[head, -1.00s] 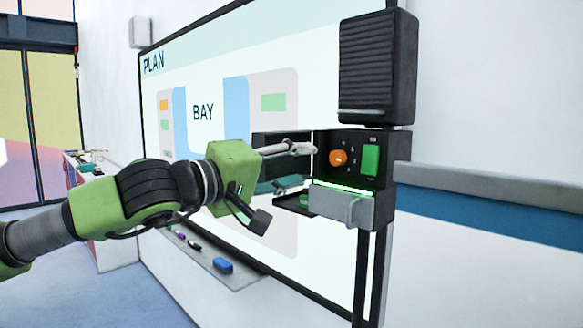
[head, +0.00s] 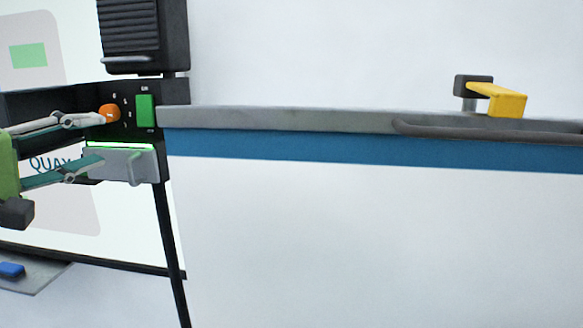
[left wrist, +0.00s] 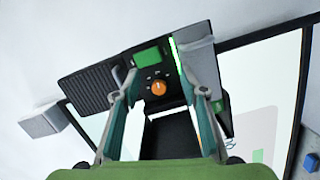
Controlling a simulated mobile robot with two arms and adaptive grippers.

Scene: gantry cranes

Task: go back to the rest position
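My left gripper (head: 88,146) is at the left edge of the head view, in front of a black control box. Its two fingers stand well apart, with nothing between them. The box carries an orange knob (head: 109,113), a green switch (head: 145,110) and a grey flap with a handle (head: 125,164) under a lit green strip. In the left wrist view the open gripper (left wrist: 165,88) faces the same box, with the orange knob (left wrist: 159,88) showing between its fingertips. I cannot tell whether a finger touches the box. My right gripper is not in view.
A black ribbed unit (head: 144,35) is above the box. A whiteboard (head: 50,215) is behind my left gripper, with a blue eraser (head: 11,269) on its ledge. A grey rail (head: 300,119) runs right along the wall, with a yellow piece (head: 505,101) at its right.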

